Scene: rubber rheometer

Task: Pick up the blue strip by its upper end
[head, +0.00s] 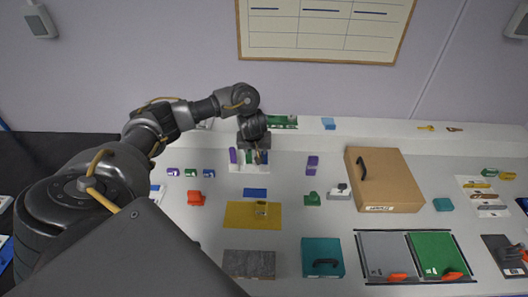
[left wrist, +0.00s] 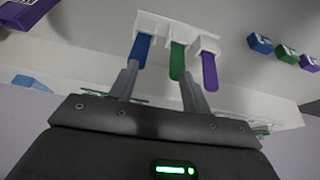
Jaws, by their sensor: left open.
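A white holder (head: 238,168) stands at the back of the table with purple, green and blue strips upright in it. In the left wrist view, the blue strip (left wrist: 142,50) is at the left of the holder (left wrist: 150,20), the green strip (left wrist: 178,60) in the middle and the purple strip (left wrist: 209,70) at the right. My left gripper (left wrist: 160,72) is open and empty close to the strips. One finger is beside or overlapping the blue strip, the other near the green one; contact cannot be told. In the head view my gripper (head: 256,152) partly hides the blue strip. My right gripper is not in view.
A purple piece (head: 312,165) stands right of the holder, with a large tan box (head: 383,180) beyond it. Small purple, green and blue blocks (head: 190,173) lie to the left. A blue flat piece (head: 255,193) and a yellow mat (head: 240,216) lie in front.

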